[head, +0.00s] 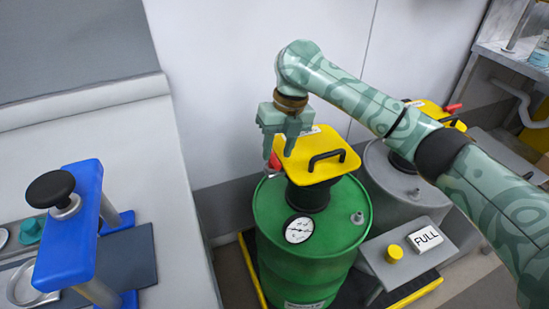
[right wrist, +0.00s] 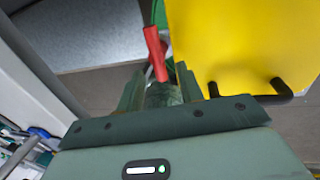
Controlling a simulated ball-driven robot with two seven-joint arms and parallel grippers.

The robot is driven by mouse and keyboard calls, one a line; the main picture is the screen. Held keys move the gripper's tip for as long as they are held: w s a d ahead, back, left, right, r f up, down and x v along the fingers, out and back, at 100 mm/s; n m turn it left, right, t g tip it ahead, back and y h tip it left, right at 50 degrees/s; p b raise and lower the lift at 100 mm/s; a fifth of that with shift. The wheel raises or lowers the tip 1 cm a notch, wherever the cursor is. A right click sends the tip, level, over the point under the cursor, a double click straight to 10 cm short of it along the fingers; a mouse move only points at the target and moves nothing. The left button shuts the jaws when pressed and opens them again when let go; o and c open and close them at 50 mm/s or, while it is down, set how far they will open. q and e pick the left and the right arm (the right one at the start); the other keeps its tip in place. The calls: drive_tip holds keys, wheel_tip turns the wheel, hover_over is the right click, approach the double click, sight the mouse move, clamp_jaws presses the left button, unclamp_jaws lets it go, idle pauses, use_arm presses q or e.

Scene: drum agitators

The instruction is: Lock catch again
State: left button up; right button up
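My right gripper (head: 279,146) points down at the left edge of the yellow lid (head: 318,155) on the green drum (head: 305,245). The red catch (head: 274,161) is just below its fingertips. In the right wrist view the red catch (right wrist: 155,52) stands slightly tilted ahead of the gap between the two fingers (right wrist: 159,88). The fingers are apart, with no grip on the catch visible. The yellow lid (right wrist: 240,45) fills the right of that view, with its black handle (head: 327,158) to the right in the head view. My left gripper is not in view.
A gauge (head: 299,229) sits on the green drum's top. A grey drum (head: 388,178) with a yellow lid and red catch stands behind right. A blue press (head: 68,225) is left.

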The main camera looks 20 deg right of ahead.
drive_tip(key=shift+a+f, duration=0.2)
drive_tip(key=shift+f, duration=0.65)
clamp_jaws()
drive_tip(key=shift+r, duration=0.1)
